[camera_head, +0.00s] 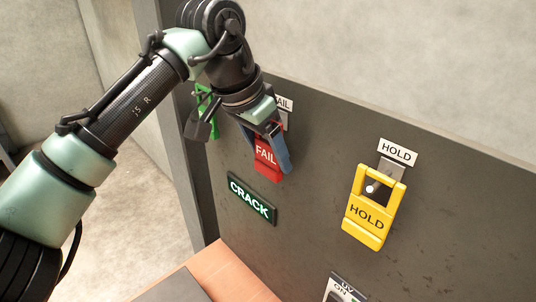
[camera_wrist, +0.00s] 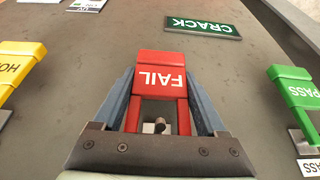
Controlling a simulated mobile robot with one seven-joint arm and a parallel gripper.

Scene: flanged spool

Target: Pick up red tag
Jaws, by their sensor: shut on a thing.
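The red tag marked FAIL (camera_head: 266,157) is at the dark board, below a white label that my gripper partly covers. It also shows in the wrist view (camera_wrist: 161,73), with its wide lettered end at the top and two legs running down. My gripper (camera_wrist: 160,95) is shut on the red tag, with one blue finger along each side of it. In the head view my gripper (camera_head: 268,145) reaches it from above. A metal peg (camera_wrist: 158,126) shows between the tag's legs. I cannot tell whether the tag still rests on it.
A yellow HOLD tag (camera_head: 367,212) hangs on the board to the right. A green PASS tag (camera_wrist: 295,88) is on the other side, partly hidden in the head view.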

